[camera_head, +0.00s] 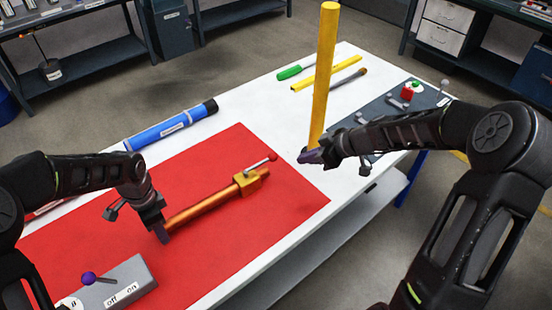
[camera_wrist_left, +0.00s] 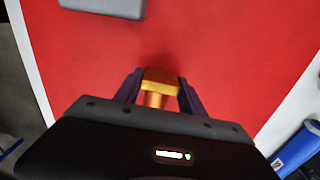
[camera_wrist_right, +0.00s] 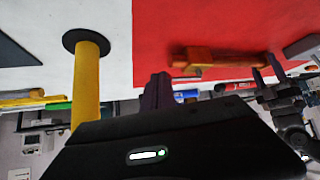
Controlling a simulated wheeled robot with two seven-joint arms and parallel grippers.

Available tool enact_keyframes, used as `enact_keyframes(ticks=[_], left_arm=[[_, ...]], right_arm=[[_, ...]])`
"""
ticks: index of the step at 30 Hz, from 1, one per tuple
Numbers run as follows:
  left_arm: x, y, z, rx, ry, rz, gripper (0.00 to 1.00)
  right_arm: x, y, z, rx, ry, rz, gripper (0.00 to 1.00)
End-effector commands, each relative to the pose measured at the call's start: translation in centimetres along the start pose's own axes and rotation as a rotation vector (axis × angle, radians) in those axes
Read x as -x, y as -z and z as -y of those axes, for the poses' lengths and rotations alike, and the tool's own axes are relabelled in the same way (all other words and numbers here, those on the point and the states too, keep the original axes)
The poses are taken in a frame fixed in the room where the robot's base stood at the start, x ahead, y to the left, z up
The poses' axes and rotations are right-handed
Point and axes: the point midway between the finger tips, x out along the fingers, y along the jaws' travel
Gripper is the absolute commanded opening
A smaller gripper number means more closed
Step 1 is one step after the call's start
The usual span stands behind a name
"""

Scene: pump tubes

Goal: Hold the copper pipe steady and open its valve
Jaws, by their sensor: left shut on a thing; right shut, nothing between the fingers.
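The copper pipe (camera_head: 205,206) lies on the red mat. My left gripper (camera_head: 160,229) is shut on the left end of the copper pipe; the left wrist view shows the pipe end (camera_wrist_left: 156,80) between both fingers. My right gripper (camera_head: 307,156) is shut and empty, above the table to the right of the valve and apart from it. In the right wrist view its fingers (camera_wrist_right: 158,90) are together, and the pipe (camera_wrist_right: 238,58) is beyond.
A tall yellow post (camera_head: 323,75) stands upright close to my right gripper. A grey switch box (camera_head: 120,283) with a purple knob is at the front left. A blue tube (camera_head: 172,127) lies behind the red mat (camera_head: 222,146). A dark panel with levers is at the right.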

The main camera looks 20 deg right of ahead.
Motion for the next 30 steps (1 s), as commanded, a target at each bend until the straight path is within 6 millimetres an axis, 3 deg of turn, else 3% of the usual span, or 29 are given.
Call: enact_keyframes(ticks=[6,10,25,26,30], left_arm=[[-0.1,0.0,-0.1,-0.001,-0.001,0.001,0.00],[0.0,0.0,0.0,-0.001,-0.001,0.001,0.00],[0.0,0.0,0.0,-0.001,-0.001,0.001,0.00],[0.0,0.0,0.0,0.000,-0.001,0.001,0.49],[0.0,0.0,0.0,0.000,0.000,0.001,0.60]], right_arm=[[4.8,-0.1,-0.7,0.000,-0.005,0.002,0.00],[6.5,0.0,-0.8,-0.001,-0.002,0.001,0.00],[7.4,0.0,-0.8,-0.002,0.000,0.001,0.00],[7.4,0.0,-0.8,-0.002,0.000,0.001,0.00],[7.4,0.0,-0.8,-0.002,0.000,0.001,0.00]])
